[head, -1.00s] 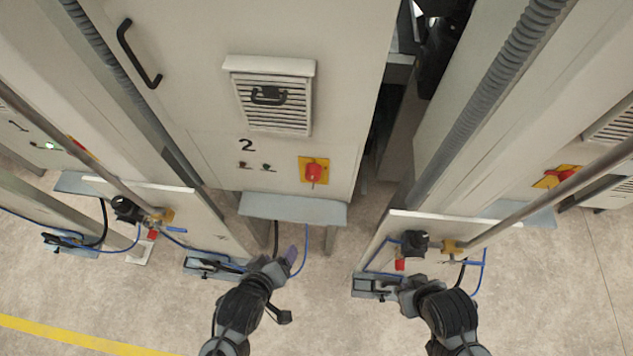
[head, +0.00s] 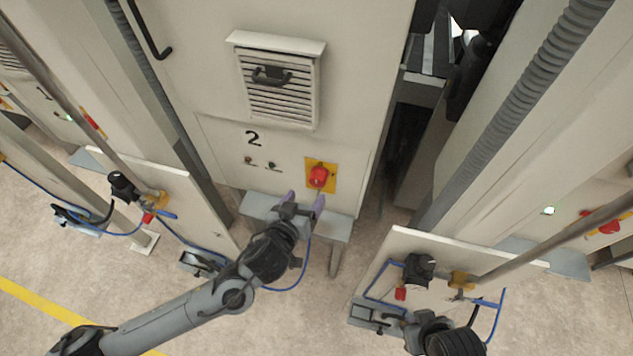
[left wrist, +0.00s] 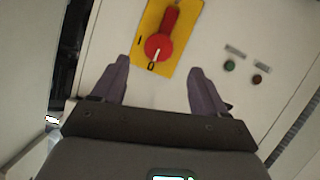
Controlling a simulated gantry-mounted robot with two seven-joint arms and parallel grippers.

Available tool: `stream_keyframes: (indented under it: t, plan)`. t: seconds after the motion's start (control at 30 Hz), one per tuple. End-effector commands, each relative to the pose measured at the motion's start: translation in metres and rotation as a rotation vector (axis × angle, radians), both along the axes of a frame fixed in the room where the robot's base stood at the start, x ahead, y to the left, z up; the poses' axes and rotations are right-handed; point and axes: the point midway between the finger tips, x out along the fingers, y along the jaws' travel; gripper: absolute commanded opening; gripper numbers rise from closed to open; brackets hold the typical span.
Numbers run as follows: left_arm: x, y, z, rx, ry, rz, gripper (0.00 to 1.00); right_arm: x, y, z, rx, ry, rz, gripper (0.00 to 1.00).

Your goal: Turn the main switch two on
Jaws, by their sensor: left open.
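The main switch two is a red rotary knob (head: 319,177) on a yellow plate (head: 330,165), low on the cabinet panel marked 2. In the left wrist view the knob (left wrist: 158,47) has a white mark pointing at the 0 on its plate. My left gripper (head: 304,201) is open and empty, just below the switch in the head view, fingers toward the panel. In the left wrist view its fingertips (left wrist: 158,68) are spread either side of the knob's lower end, apart from it. My right gripper (head: 403,326) is low right, its fingers not clear.
Two small buttons (head: 260,164) sit left of the switch, under the number 2. A grey ledge (head: 338,228) juts out below the panel. A vent (head: 277,85) is above. Side panels with cables and a metal rod (head: 560,235) stand on both sides.

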Motion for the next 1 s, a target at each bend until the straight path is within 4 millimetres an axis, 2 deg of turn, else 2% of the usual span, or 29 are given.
stream_keyframes:
  t: [0.3, 0.5, 0.7, 1.0]
  plan:
    - [0.044, -0.018, -0.016, 0.001, -0.001, 0.0, 0.73, 0.0, -0.002, 0.012, -0.005, -0.002, 0.002, 0.0]
    - [0.064, -0.026, -0.026, 0.0, 0.0, 0.0, 0.73, 0.0, -0.004, 0.015, -0.014, -0.002, 0.007, 0.0]
    - [0.074, -0.029, -0.032, 0.0, 0.001, 0.0, 0.73, 0.0, -0.004, 0.016, -0.014, -0.002, 0.007, 0.0]
    - [0.076, -0.031, -0.032, -0.001, 0.001, -0.002, 0.73, 0.0, -0.003, 0.016, -0.009, -0.001, 0.005, 0.0]
